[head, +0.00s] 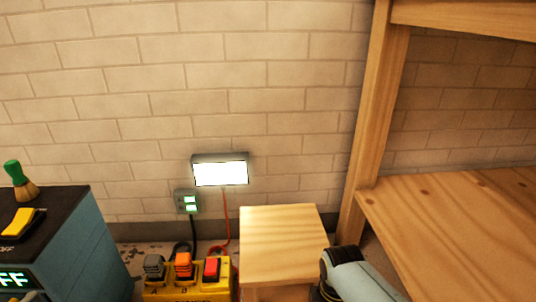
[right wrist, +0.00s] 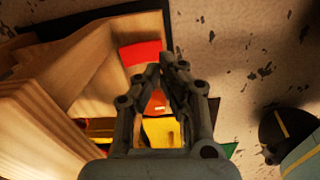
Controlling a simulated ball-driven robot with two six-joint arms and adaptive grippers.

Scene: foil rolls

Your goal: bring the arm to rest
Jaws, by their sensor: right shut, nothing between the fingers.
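My right gripper (right wrist: 168,62) shows in the right wrist view with its two dark fingers together and nothing held between them. Behind the fingers lie a red patch and a yellow thing, partly hidden by the fingers. In the head view only a pale blue-grey part of my right arm shows at the bottom edge, beside the wooden stool; the right gripper itself is not seen there. My left arm and left gripper are in neither view. No foil rolls show.
A small wooden stool (head: 284,240) stands by the wall, left of a wooden shelf (head: 450,215). A yellow box (head: 188,294) with grey, orange and red plugs or switches is left of the stool. A blue cabinet (head: 95,250) stands at far left. A lit panel (head: 221,173) hangs on the wall.

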